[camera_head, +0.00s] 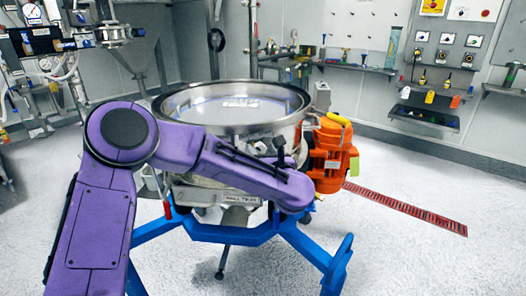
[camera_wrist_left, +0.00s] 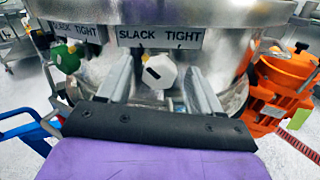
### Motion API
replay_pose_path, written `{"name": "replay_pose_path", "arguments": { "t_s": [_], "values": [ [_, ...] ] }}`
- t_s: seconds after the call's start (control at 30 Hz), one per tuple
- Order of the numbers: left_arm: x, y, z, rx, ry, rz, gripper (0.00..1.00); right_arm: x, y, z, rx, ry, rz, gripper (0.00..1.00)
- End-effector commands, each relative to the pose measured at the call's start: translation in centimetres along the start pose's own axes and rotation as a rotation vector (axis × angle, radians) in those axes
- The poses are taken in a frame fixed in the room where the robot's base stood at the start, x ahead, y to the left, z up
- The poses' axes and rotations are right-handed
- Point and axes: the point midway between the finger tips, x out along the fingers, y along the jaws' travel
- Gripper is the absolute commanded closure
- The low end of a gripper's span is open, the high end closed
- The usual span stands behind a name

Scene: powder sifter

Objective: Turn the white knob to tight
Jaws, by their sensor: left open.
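The white knob (camera_wrist_left: 160,70) is on the front of the steel sifter drum in the left wrist view. It has a small dark slot on its face. A SLACK TIGHT label (camera_wrist_left: 160,38) is just above it. My left gripper (camera_wrist_left: 160,84) is open, with one finger on each side of the knob; I cannot tell whether either finger touches it. I cannot tell which word the knob is set to. In the head view my purple left arm reaches across the sifter (camera_head: 233,103) front and hides the knob. My right gripper is in neither view.
A green knob (camera_wrist_left: 68,55) under a second SLACK TIGHT label is to the left. An orange motor (camera_head: 334,155) is at the sifter's right. A blue stand (camera_head: 235,233) carries the sifter. The grey floor at right is mostly clear.

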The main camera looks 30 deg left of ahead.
Motion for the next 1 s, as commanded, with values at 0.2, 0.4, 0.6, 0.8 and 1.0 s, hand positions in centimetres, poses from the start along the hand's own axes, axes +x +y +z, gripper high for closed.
{"name": "replay_pose_path", "arguments": {
  "t_s": [0.2, 0.4, 0.6, 0.8, 1.0],
  "values": [
    [-0.04, 0.00, -0.02, 0.001, 0.000, 0.000, 0.77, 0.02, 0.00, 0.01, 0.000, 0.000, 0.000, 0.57],
    [-0.05, 0.01, -0.02, 0.003, 0.000, 0.000, 0.91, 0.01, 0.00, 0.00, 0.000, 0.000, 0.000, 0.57],
    [-0.06, -0.03, 0.00, 0.042, -0.001, 0.000, 0.91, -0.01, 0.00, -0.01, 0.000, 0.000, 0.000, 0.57],
    [-0.04, -0.08, -0.01, 0.153, -0.001, 0.001, 0.91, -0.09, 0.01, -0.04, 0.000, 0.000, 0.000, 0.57],
    [-0.06, -0.17, 0.07, 0.328, -0.001, 0.000, 0.91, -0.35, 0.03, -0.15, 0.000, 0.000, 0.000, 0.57]
  ]
}}
